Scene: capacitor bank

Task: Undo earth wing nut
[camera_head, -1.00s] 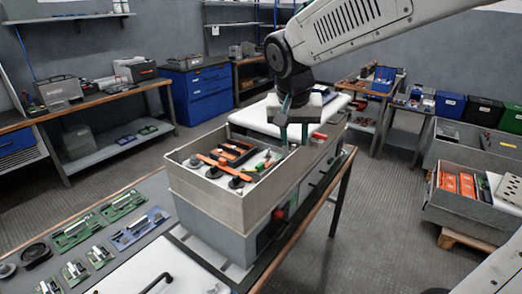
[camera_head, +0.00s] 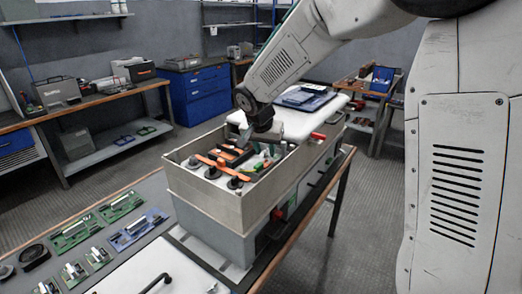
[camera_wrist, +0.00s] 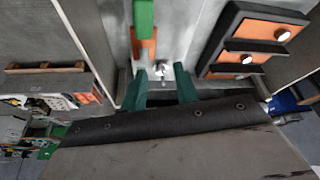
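The open-topped grey box (camera_head: 228,214) stands on the bench. My gripper (camera_head: 245,140) reaches down into its far part, with the fingertips hard to make out in the head view. In the wrist view my gripper (camera_wrist: 161,76) has its two green fingers apart. A small shiny metal piece (camera_wrist: 160,66), which looks like the wing nut on its stud, shows between and just beyond the fingertips. I cannot tell whether a finger touches it. A green piece (camera_wrist: 143,18) and an orange-brown strip (camera_wrist: 144,48) lie just above the left finger.
Black-and-orange blocks (camera_wrist: 240,57) stand close on the right in the wrist view. An orange propeller-shaped part (camera_head: 222,168) sits near the box's front. Box walls surround the gripper. Circuit boards (camera_head: 138,228) lie on the bench at left.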

